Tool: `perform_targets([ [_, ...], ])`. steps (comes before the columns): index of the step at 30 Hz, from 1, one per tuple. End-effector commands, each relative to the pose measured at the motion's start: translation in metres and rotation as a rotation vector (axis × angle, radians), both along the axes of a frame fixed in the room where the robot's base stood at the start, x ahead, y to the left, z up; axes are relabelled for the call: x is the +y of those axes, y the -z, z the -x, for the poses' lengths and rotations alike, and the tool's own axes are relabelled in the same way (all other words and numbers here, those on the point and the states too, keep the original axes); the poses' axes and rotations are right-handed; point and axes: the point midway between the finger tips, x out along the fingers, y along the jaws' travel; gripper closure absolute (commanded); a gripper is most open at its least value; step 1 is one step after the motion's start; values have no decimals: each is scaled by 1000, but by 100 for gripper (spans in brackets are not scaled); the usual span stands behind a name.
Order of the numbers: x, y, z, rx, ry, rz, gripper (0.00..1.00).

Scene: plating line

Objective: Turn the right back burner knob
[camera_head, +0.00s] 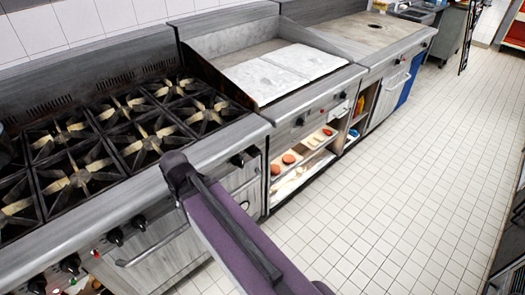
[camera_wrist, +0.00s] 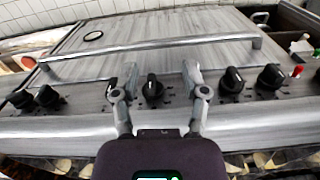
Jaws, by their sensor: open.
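The range's front panel carries a row of black knobs. In the wrist view, one black knob (camera_wrist: 152,88) stands between the fingers of my gripper (camera_wrist: 160,72), nearer the left finger. The fingers are spread and I see no clear contact with it. Two more knobs, one (camera_wrist: 232,80) and one (camera_wrist: 271,76), are to the right. I cannot tell from markings which knob serves the right back burner. In the head view, the burner grates (camera_head: 125,135) are at left, and my purple arm covers part of the panel; my gripper is hidden there.
The oven door handle (camera_wrist: 150,48) runs across above the knobs in the wrist view, which looks upside down. In the head view, a griddle (camera_head: 275,70) adjoins the range; the tiled floor (camera_head: 420,150) is open at right.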

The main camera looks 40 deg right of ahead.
Motion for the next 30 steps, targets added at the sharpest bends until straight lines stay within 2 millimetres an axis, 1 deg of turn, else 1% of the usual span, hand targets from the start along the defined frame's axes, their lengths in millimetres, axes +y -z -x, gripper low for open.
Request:
perform_targets([
  [1, 0, 0, 0, 0, 0, 0, 25],
  [2, 0, 0, 0, -1, -1, -1, 16],
  [3, -1, 1, 0, -2, -2, -3, 4],
  [4, -1, 2, -1, -3, -3, -5, 0],
  [8, -6, 7, -5, -19, -17, -25, 0],
  [9, 5, 10, -7, -26, -22, -35, 0],
  [10, 22, 12, -9, -33, -26, -44, 0],
  [11, 25, 14, -11, -43, -31, -55, 0],
  [13, 20, 21, -16, -68, -53, -81, 0],
  [17, 1, 34, -28, -138, -101, -137, 0],
  [20, -17, 44, -39, -209, -142, -177, 0],
  [26, -60, 59, -59, -377, -217, -225, 0],
  [30, -93, 68, -70, -502, -259, -229, 0],
])
